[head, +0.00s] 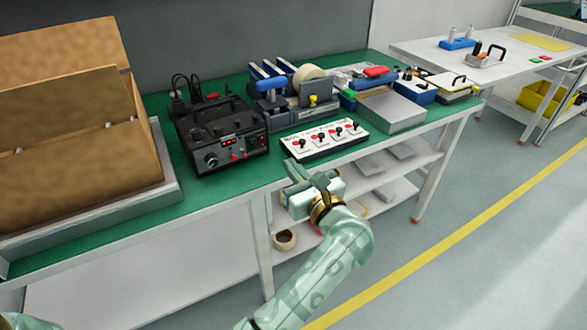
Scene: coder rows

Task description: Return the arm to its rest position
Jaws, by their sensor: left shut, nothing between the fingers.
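The gap between gripper and bench edge is hard to judge.
The green bench (228,178) holds cardboard boxes (85,150) at left, a black control box (220,140), a tape dispenser (305,95) and a grey box (392,112). Shelves (375,180) lie below. Open floor (480,225) with a yellow line lies to the right.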

